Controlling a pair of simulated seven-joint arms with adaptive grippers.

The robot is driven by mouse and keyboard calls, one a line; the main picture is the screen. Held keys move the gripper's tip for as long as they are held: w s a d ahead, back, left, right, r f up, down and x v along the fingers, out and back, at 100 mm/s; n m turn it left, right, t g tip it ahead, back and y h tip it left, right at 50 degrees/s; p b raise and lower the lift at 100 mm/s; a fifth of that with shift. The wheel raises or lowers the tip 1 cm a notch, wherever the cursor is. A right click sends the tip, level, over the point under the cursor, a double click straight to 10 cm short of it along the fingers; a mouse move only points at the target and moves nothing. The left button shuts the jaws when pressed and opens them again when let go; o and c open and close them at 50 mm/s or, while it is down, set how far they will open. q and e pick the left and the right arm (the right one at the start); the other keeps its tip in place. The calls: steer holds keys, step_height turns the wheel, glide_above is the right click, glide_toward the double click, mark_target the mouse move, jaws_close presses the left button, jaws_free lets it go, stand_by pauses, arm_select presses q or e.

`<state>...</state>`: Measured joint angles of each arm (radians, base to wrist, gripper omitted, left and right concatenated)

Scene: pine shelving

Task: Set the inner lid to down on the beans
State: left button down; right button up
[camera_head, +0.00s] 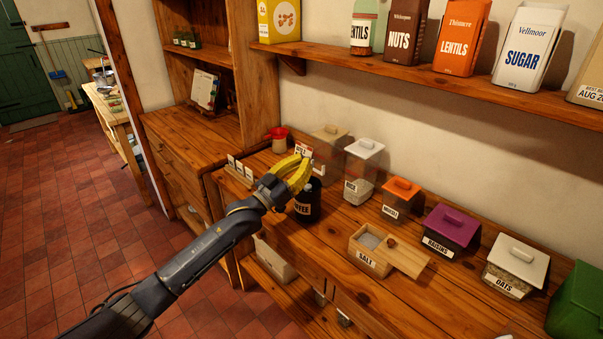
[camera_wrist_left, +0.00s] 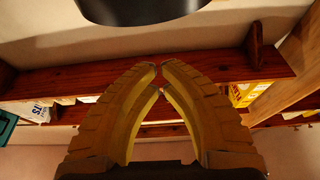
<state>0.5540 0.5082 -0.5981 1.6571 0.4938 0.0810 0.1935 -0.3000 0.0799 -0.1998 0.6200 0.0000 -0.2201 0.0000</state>
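My left gripper (camera_head: 300,172) is over the left part of the counter, above and beside the dark coffee jar (camera_head: 308,205). In the left wrist view its yellow fingers (camera_wrist_left: 159,66) have their tips almost together, with nothing seen between them. I cannot read any label saying beans. A clear canister with a beige lid (camera_head: 329,132) stands behind the gripper, partly hidden by it; its label is not readable. A small red object (camera_head: 279,138) sits at the back left; I cannot tell whether it is the inner lid. My right gripper is not in view.
A white-lidded canister (camera_head: 364,150), an orange-lidded one (camera_head: 401,190), the purple-lidded raisins (camera_head: 452,226) and the white-lidded oats (camera_head: 520,257) line the counter. The wooden salt box (camera_head: 366,259) has its lid (camera_head: 408,258) slid aside. A wall shelf (camera_head: 420,80) hangs above.

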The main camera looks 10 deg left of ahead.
arm_select(q)
steer(key=v, duration=1)
steer(key=s+d+f+m+g+y, duration=0.15)
steer(key=s+f+y, duration=0.25)
steer(key=s+f, duration=0.4)
steer(key=s+d+f+n+g+y, duration=0.1)
steer(key=s+f+g+y, duration=0.3)
steer(key=f, duration=0.6)
steer(key=s+a+f+g+y, duration=0.25)
steer(key=s+a, duration=0.25)
steer(key=s, duration=0.4)
steer(key=s+a+f+g+y, duration=0.1)
steer(key=s+a+f+y, duration=0.25)
steer(key=s, duration=0.45)
steer(key=s+a+f+g+y, duration=0.25)
steer(key=s+a, duration=0.25)
steer(key=s, duration=0.4)
steer(key=s+d+f+g+h, duration=0.1)
steer(key=d+f, duration=0.2)
steer(key=f, duration=1.2)
steer(key=s+d+f+g+h, duration=0.1)
steer(key=d+f+h, duration=0.1)
steer(key=f, duration=1.3)
steer(key=s+f+n+g+h, duration=0.1)
steer(key=s+f+n+g, duration=0.2)
steer(key=s+f, duration=1.8)
steer(key=shift+s+d+f, duration=0.2)
steer(key=shift+s+f, duration=0.2)
steer(key=shift+s, duration=0.3)
